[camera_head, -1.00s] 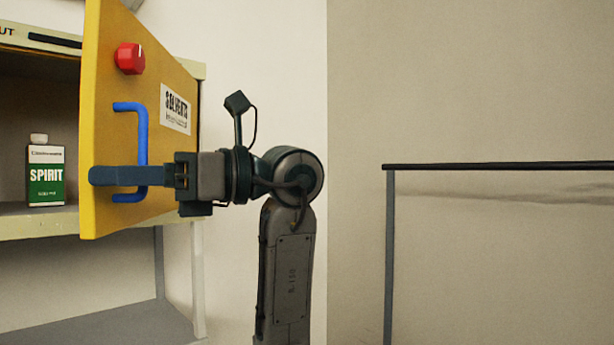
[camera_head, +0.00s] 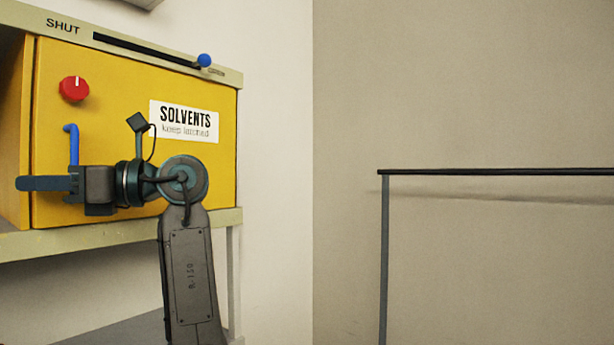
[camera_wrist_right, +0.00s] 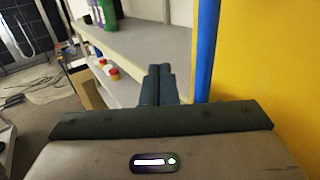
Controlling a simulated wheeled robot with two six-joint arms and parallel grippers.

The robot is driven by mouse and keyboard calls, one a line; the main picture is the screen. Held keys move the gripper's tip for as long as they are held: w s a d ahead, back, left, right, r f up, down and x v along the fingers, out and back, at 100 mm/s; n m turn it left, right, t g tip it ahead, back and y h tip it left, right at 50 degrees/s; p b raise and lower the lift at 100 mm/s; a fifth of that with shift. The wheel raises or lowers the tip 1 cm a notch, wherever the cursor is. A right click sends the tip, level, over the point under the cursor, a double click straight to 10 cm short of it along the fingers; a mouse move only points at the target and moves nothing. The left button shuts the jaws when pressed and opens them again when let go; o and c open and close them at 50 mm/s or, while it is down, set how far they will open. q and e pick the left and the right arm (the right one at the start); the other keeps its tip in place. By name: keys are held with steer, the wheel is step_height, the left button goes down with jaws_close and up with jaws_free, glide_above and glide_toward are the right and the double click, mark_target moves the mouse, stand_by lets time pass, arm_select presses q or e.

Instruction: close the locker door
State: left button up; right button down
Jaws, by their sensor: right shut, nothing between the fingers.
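The yellow locker door (camera_head: 200,175), labelled SOLVENTS, fills the locker front in the head view and looks flush or nearly flush with the frame. It carries a red knob (camera_head: 74,88) at upper left and a vertical blue handle (camera_head: 72,145), whose lower part my gripper hides. My right gripper (camera_head: 20,183) is shut and empty, pointing left across the handle's lower end; I cannot tell whether it touches. In the right wrist view the shut fingers (camera_wrist_right: 157,85) lie left of the blue handle (camera_wrist_right: 207,45) and the yellow door (camera_wrist_right: 265,60). My left gripper is out of view.
The locker's top rail (camera_head: 130,48) reads SHUT at left and has a slot with a blue ball (camera_head: 204,60) at its right end. A dark-topped rail (camera_head: 500,171) stands at right. The wrist view shows a shelf (camera_wrist_right: 150,42) with bottles.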

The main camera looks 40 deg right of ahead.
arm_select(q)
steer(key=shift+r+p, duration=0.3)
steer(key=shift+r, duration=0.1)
arm_select(e)
steer(key=shift+w+a+r, duration=0.1)
steer(key=shift+w+a, duration=0.25)
steer(key=shift+w, duration=0.45)
steer(key=shift+w+a, duration=0.3)
steer(key=shift+w, duration=0.5)
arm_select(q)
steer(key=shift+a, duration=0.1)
